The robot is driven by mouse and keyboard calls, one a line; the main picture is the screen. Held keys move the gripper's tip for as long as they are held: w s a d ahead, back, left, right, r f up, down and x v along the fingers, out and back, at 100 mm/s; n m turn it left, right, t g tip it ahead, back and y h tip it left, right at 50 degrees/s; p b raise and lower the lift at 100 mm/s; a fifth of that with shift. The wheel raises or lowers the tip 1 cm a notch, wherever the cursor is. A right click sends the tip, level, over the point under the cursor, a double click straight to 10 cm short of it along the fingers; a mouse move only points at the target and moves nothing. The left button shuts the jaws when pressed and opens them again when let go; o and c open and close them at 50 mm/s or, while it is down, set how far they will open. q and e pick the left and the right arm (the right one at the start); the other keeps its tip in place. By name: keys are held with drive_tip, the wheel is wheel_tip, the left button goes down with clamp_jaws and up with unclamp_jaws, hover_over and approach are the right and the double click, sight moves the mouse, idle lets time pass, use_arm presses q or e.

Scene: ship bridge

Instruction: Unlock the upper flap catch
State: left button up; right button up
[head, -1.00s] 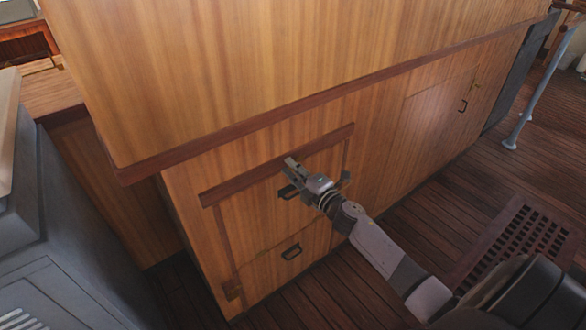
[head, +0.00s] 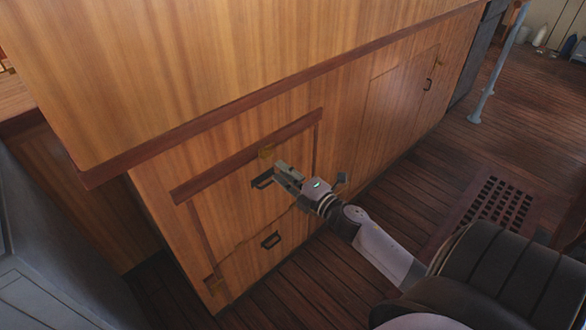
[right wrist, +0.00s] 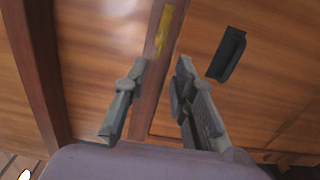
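The upper flap (head: 235,205) is a wooden panel in the cabinet front, with a dark handle (head: 262,179) near its top. A small brass catch (head: 266,152) sits on the dark red-brown strip above the handle. In the right wrist view the catch (right wrist: 164,30) is a yellow strip on the red-brown strip, beside the black handle (right wrist: 228,54). My right gripper (head: 281,171) is just right of and below the catch, close to the handle. In the right wrist view it (right wrist: 161,75) is open and empty, with the catch beyond its fingertips. My left gripper is not in view.
A lower flap with a dark handle (head: 271,240) lies below. The overhanging counter edge (head: 300,90) runs above the flaps. A cabinet door (head: 400,100) is further right. A floor grating (head: 490,210) and a light blue post (head: 497,65) stand right of open wooden floor.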

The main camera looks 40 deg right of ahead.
drive_tip(key=s, duration=0.3)
drive_tip(key=shift+s+d, duration=0.1)
drive_tip(key=shift+s, duration=0.15)
drive_tip(key=s+a+f+m+g+h, duration=0.1)
drive_tip(key=s+f+m+g, duration=0.25)
drive_tip(key=f, duration=0.75)
drive_tip(key=s+a+f+m+g+h, duration=0.15)
drive_tip(key=s+f+m, duration=0.3)
drive_tip(key=f, duration=0.75)
drive_tip(key=s+f+m+g, duration=0.3)
drive_tip(key=s+f, duration=0.2)
drive_tip(key=f, duration=0.6)
drive_tip(key=s+a+f+m+g, duration=0.2)
drive_tip(key=s+f, duration=0.3)
drive_tip(key=s, duration=0.4)
drive_tip(key=s+a+f+m+g+y, duration=0.1)
drive_tip(key=s+a+f+g, duration=0.3)
drive_tip(key=s, duration=0.6)
drive_tip(key=s+a+f+m+g, duration=0.2)
drive_tip(key=s+a+f+g, duration=0.1)
drive_tip(key=s+a+f, duration=0.2)
drive_tip(key=s+f+p, duration=0.1)
drive_tip(key=s+f, duration=0.1)
drive_tip(key=s, duration=0.2)
drive_tip(key=shift+s+a+f+m, duration=0.25)
drive_tip(key=shift+s+f+m, duration=0.05)
drive_tip(key=shift+s+f, duration=0.1)
